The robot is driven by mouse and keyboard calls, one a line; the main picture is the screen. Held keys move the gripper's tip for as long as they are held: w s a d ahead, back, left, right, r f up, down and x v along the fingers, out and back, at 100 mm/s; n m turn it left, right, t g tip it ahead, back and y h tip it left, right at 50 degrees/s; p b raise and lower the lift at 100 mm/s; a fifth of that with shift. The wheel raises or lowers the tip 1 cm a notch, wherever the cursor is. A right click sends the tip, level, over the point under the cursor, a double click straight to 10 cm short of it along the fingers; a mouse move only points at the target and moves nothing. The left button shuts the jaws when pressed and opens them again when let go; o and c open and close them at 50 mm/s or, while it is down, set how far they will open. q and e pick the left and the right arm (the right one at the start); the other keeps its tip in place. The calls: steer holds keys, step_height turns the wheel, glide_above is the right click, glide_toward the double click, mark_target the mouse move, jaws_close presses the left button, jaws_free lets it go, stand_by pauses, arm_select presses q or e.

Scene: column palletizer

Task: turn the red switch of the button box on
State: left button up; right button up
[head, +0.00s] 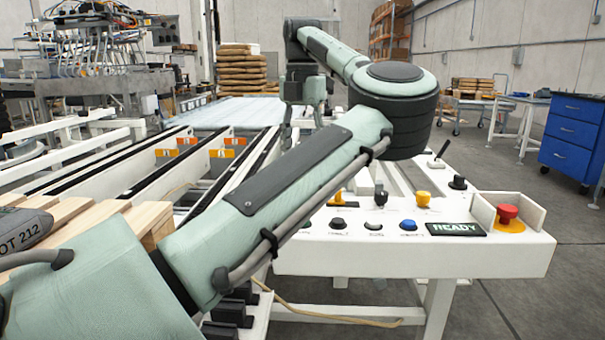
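The button box (480,258) is a white console at centre right with knobs, push buttons and a dark display reading READY. The only red control I see is a mushroom-shaped knob (507,214) on a yellow base at its right end, between white guards. I see no other red switch; my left arm crosses in front of the box's left part and hides some of it. My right gripper is out of view.
A yellow knob (423,198), a black knob (380,198), a blue button (408,225) and a joystick (442,150) are on the box. A conveyor (215,112) lies behind. A wooden pallet (150,218) with a sack (22,228) is at left. A blue cabinet (572,135) stands right.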

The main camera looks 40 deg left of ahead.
arm_select(q)
step_height(320, 180, up, 4)
stand_by(0.8)
